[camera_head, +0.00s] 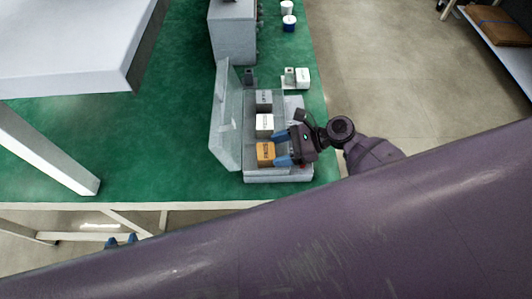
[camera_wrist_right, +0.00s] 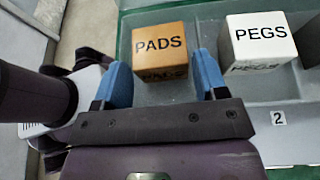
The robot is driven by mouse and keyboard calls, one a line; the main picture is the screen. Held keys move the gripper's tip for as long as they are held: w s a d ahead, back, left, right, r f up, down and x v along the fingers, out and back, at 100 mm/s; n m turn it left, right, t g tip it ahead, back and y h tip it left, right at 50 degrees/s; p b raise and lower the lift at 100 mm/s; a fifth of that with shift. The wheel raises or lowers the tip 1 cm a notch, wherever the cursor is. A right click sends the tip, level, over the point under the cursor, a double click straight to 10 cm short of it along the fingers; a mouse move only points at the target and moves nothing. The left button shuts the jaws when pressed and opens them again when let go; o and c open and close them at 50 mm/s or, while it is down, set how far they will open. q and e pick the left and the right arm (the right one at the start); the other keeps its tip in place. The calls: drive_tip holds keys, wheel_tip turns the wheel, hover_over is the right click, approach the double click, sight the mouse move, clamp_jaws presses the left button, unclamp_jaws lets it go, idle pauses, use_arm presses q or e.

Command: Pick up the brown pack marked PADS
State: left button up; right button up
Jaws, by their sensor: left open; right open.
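The brown pack marked PADS (camera_head: 264,154) sits in the near compartment of a grey tray (camera_head: 262,178) with a raised clear lid (camera_head: 228,120). In the right wrist view the pack (camera_wrist_right: 160,44) stands upright, its lettering facing me. My right gripper (camera_head: 281,147) is open at the pack's right side in the head view. In the wrist view its blue fingertips (camera_wrist_right: 159,62) lie one on each side of the pack's near end; contact cannot be told. Only the blue fingertips of my left gripper (camera_head: 121,242) show, open and apart, below the table's front edge.
A white pack marked PEGS (camera_wrist_right: 259,42) stands beside the PADS pack in the adjacent compartment, with a grey pack (camera_head: 264,98) beyond. Small items (camera_head: 297,78), a grey box (camera_head: 233,35) and cups (camera_head: 288,22) stand further back.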

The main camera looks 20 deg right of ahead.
drive_tip(key=shift+x, duration=1.05)
drive_tip(key=shift+c, duration=0.5)
drive_tip(key=c, duration=0.5)
drive_tip(key=shift+r, duration=0.1)
